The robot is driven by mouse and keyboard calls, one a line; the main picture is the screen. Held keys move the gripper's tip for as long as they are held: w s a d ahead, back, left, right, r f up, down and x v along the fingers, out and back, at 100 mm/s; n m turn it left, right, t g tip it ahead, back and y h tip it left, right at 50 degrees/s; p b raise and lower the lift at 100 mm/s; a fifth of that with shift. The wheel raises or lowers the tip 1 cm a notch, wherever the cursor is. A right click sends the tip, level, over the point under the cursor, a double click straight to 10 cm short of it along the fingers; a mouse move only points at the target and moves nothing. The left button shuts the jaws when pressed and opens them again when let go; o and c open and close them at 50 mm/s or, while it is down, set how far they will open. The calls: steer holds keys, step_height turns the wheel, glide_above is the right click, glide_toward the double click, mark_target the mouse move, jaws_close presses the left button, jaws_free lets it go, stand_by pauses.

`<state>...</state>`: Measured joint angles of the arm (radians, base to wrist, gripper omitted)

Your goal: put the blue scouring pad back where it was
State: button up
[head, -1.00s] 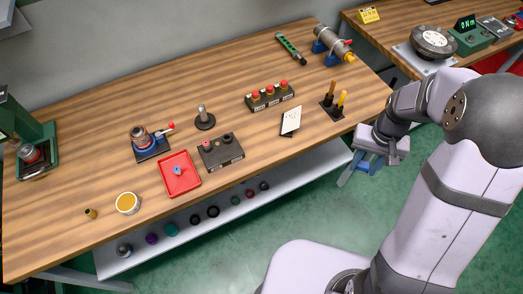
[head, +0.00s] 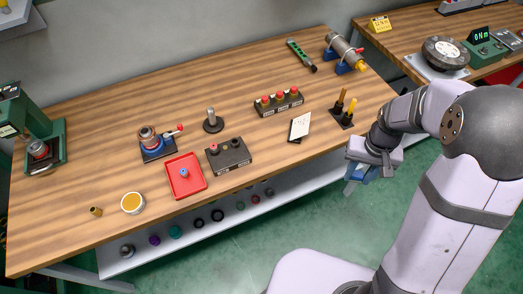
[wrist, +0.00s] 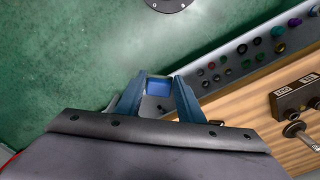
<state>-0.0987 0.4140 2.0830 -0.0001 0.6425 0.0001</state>
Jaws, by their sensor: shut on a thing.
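My gripper (head: 356,180) is off the front right edge of the wooden bench, above the green floor. In the wrist view its two blue-grey fingers (wrist: 159,80) are shut on the blue scouring pad (wrist: 158,87), a small blue block seen between the fingertips. The fingers hide part of the pad's sides. In the head view only a bit of blue shows at the fingers, below the wrist. The place the pad came from cannot be told from these frames.
A grey shelf (head: 215,240) with several round parts runs below the front edge.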

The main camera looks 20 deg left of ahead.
steer(key=s+a+f+n+b, duration=0.2)
steer(key=a+f, duration=0.3)
steer(key=a, duration=0.2)
steer(key=w+a+n, duration=0.1)
steer(key=w+a, duration=0.1)
steer(key=a, duration=0.4)
steer(key=w+a+f+n+b, duration=0.1)
steer(key=w+a+n, duration=0.1)
steer(key=a, duration=0.5)
steer(key=w+a+n+b, duration=0.1)
steer(key=w+a, duration=0.2)
steer(key=a, duration=0.4)
steer(key=shift+w+f, duration=0.2)
steer(key=shift+w, duration=0.2)
step_height(320, 180, up, 7)
steer(key=w+a+n, duration=0.1)
steer(key=shift+w+n, duration=0.3)
steer(key=shift+n, duration=0.1)
steer(key=shift+a+f+p, duration=0.1)
steer(key=shift+f+p, duration=1.75)
steer(key=shift+f, duration=3.1)
